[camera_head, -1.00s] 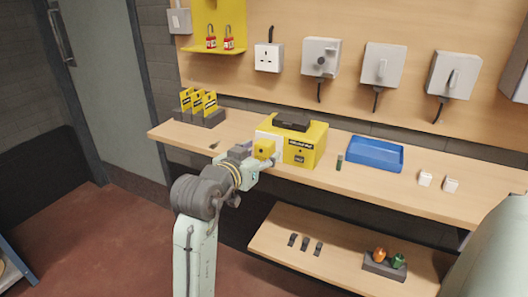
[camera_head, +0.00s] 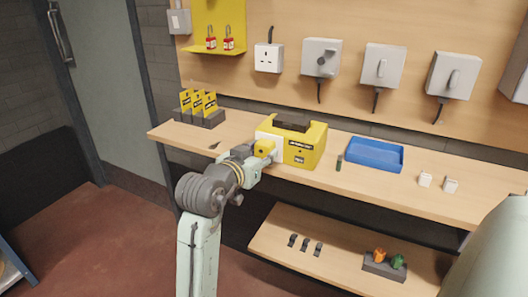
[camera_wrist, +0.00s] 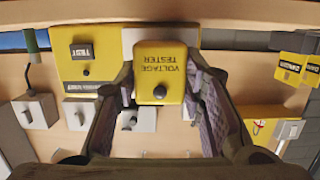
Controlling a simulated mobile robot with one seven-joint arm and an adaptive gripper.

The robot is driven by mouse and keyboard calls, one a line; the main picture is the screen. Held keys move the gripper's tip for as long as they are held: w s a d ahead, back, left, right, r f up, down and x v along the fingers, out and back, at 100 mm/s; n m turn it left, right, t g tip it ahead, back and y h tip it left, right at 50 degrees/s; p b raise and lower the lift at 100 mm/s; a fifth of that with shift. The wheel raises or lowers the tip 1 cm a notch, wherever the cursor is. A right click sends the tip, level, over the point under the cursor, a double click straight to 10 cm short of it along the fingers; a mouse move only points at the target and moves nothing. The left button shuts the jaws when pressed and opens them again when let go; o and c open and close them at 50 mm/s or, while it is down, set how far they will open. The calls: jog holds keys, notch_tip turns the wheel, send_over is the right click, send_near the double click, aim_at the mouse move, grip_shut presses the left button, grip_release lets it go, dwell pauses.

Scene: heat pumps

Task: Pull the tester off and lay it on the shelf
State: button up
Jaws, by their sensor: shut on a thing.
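The tester is a small yellow block marked "VOLTAGE TESTER" (camera_wrist: 160,72), upside down in the wrist view. In the head view the tester (camera_head: 264,148) is at the white plate (camera_head: 276,151) on the left side of a yellow box (camera_head: 307,151). My gripper (camera_wrist: 160,95) is shut on the tester, one finger on each side; it also shows in the head view (camera_head: 257,157). Whether the tester still touches the plate cannot be told. The wooden upper shelf (camera_head: 400,189) carries the yellow box.
Yellow signs in a holder (camera_head: 200,110) stand left. The lower shelf (camera_head: 340,262) holds several small items. Wall switches hang above.

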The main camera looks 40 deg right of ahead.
jog(key=c, duration=0.4)
jog(key=shift+c, duration=0.2)
jog(key=shift+a, duration=0.1)
jog(key=f+v, duration=0.1)
jog(key=v, duration=0.5)
jog(key=shift+s+a, duration=0.25)
jog(key=shift+a, duration=0.25)
